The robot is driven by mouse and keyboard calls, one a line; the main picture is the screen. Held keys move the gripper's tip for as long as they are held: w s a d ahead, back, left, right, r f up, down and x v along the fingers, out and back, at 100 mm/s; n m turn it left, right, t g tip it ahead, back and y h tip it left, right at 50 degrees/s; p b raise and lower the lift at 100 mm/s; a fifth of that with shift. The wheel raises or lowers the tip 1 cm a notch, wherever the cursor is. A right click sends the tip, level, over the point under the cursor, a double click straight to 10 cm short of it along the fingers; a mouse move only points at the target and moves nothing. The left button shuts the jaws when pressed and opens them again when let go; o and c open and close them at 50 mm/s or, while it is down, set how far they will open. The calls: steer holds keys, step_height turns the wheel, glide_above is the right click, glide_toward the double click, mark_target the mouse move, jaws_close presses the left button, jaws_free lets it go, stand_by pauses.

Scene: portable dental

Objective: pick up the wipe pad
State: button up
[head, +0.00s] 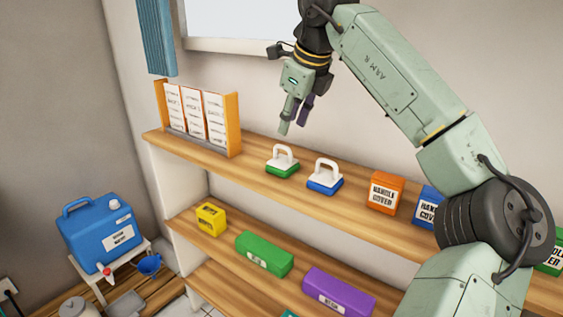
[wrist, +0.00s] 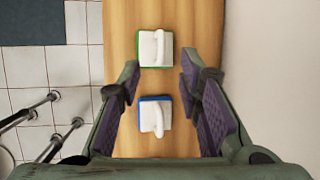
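Two pads with white loop handles stand side by side on the top shelf. One has a green base (head: 282,164) and the other a blue base (head: 325,180); neither carries a readable name. My gripper (head: 295,124) hangs above the shelf near the green-based pad, apart from both, with its fingers spread and empty. In the wrist view, the green-based pad (wrist: 155,48) lies at the top centre, beyond the fingertips. The blue-based pad (wrist: 154,115) shows below it, between the open fingers (wrist: 159,72).
An orange rack (head: 232,124) of white cards stands left on the top shelf (head: 256,180). An orange box (head: 385,192) and a blue box (head: 427,206) stand right, the latter partly behind my arm. Yellow, green and purple boxes (head: 338,292) sit on the shelf below.

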mark_target(282, 146)
steer(key=p+x, duration=0.2)
steer(key=x, duration=0.6)
steer(key=shift+w+a+f, duration=0.1)
steer(key=shift+w+a, duration=0.1)
steer(key=shift+a, duration=0.05)
steer(key=shift+c, duration=0.4)
jaws_close()
